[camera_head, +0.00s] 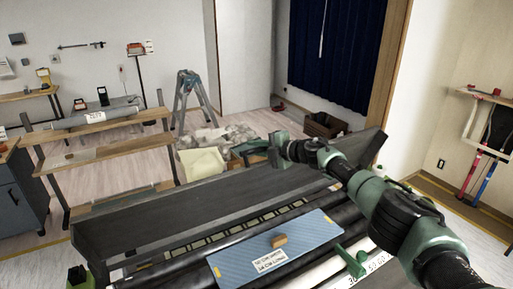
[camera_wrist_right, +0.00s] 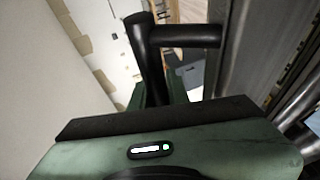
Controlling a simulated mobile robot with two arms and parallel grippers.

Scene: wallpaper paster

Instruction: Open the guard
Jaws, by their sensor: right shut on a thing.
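The wallpaper paster fills the lower middle of the head view. Its long dark guard (camera_head: 185,208) lies across the far side, above dark rollers (camera_head: 318,218). My right arm reaches over the machine from the right. My right gripper (camera_head: 277,150) is at the guard's far edge. In the right wrist view, a black bar (camera_wrist_right: 148,55) with a side arm rises from between the fingers, and the gripper is shut on it. It looks like a handle of the guard, but the joint to the guard is hidden. My left gripper is not in view.
Behind stand a stepladder (camera_head: 190,95), a wooden rack (camera_head: 100,150) and boxes (camera_head: 325,124). Pale floor is free at left.

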